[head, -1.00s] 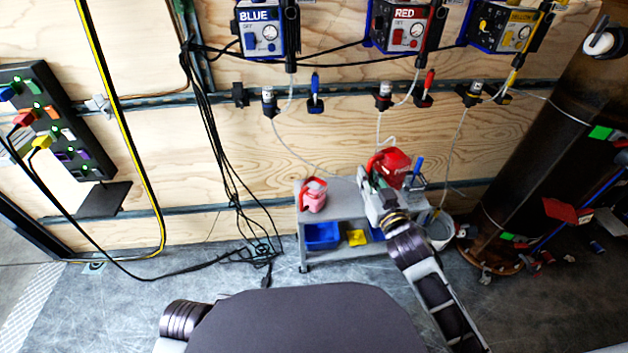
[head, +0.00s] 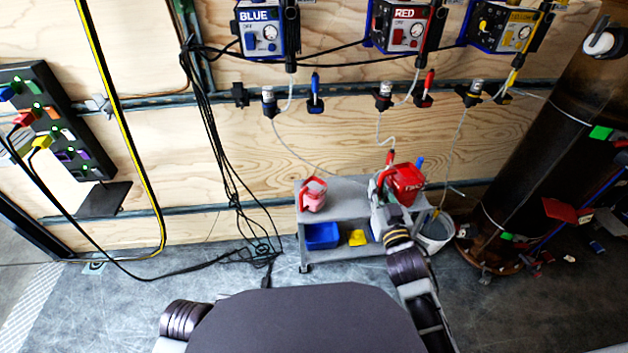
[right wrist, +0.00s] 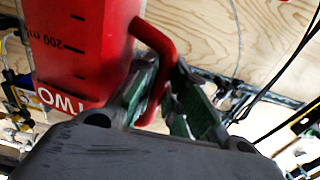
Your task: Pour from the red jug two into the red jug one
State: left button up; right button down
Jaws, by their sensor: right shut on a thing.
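Red jug two (head: 408,184) is at the right end of the grey cart in the head view, its handle held in my right gripper (head: 383,188). In the right wrist view the jug (right wrist: 80,45) shows the word TWO and a 200 mark. The green fingers of my right gripper (right wrist: 160,100) are shut on its red handle. I cannot tell whether the jug touches the cart. Red jug one (head: 312,196) stands on the left of the cart's top, apart from jug two. Its contents are not clear. My left gripper is out of view.
The grey cart (head: 345,190) has a blue bin (head: 321,236) and a yellow item (head: 357,238) on its lower shelf. A grey bucket (head: 436,232) stands right of it. Thin hoses hang from the wall above. The cart top between the jugs looks clear.

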aim_at(312, 198)
jog(key=i+j+z, duration=0.15)
jog(key=j+z, duration=0.3)
jog(key=j, duration=0.3)
jog(key=j+z, duration=0.4)
jog(key=j, duration=0.35)
jog(key=j+z, duration=0.45)
jog(key=j, duration=0.35)
jog(key=k+j+z, duration=0.2)
jog(key=j+z, duration=0.25)
jog(key=j, duration=0.3)
